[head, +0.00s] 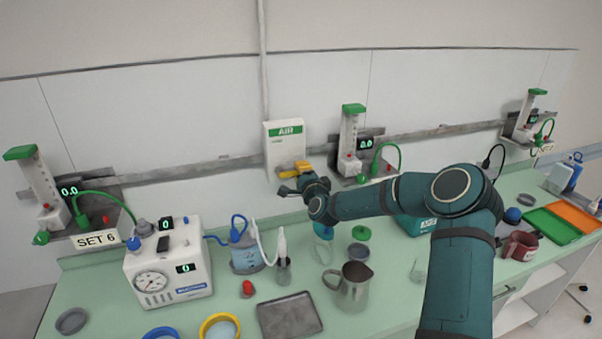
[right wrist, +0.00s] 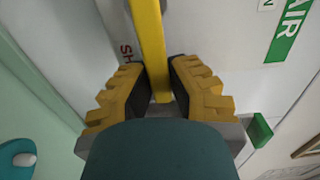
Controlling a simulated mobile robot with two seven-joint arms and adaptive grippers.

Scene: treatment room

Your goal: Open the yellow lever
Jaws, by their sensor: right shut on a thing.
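The yellow lever (head: 293,168) is on the front of the white AIR box (head: 284,140) on the back wall. In the head view it points roughly sideways, partly behind my gripper. My right gripper (head: 287,186) is at the lever, with its arm coming in from the right. In the right wrist view, the lever (right wrist: 150,45) runs down between the two yellow-padded fingers of the gripper (right wrist: 159,82), which are closed on it. My left gripper is not in view.
A grey rail (head: 215,166) runs along the wall. A flowmeter unit (head: 350,135) is right of the AIR box.

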